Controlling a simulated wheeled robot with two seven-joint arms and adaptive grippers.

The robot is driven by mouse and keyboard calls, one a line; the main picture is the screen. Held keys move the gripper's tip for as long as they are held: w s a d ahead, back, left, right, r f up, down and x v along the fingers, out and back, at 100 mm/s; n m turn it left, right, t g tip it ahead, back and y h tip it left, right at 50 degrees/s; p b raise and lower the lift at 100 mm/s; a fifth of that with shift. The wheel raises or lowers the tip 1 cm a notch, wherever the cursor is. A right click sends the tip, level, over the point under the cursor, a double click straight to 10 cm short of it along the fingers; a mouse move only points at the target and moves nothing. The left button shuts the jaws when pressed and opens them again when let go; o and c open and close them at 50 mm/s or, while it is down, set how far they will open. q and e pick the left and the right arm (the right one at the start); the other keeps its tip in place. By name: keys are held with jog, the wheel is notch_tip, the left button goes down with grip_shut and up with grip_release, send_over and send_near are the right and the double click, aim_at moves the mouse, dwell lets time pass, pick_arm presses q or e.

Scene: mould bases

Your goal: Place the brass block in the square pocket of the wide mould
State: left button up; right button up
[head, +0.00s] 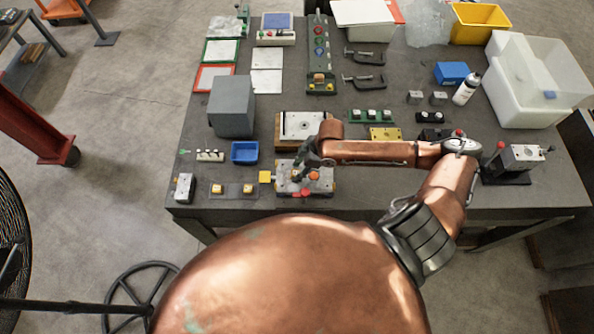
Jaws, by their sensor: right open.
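A wide grey metal mould (322,187) lies near the front edge of the table, with red and orange parts on it. A yellow block (265,177) sits at its left side. Two small brass-coloured blocks (217,188) (248,188) rest on a dark strip to the left; I cannot tell which one is the brass block. My right gripper (306,172) points down over the mould, open, and hides part of its top, including any square pocket. I see nothing held between its fingers. My left gripper is not in view.
A grey box (232,106) and a blue tray (244,152) stand to the left. A white-topped plate (300,124) lies behind the mould. A yellow plate (384,134), a bottle (467,88) and a white bin (540,85) are to the right.

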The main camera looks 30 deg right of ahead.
jog(key=v, duration=1.1)
jog(key=shift+b, duration=0.4)
jog(key=shift+s, duration=0.1)
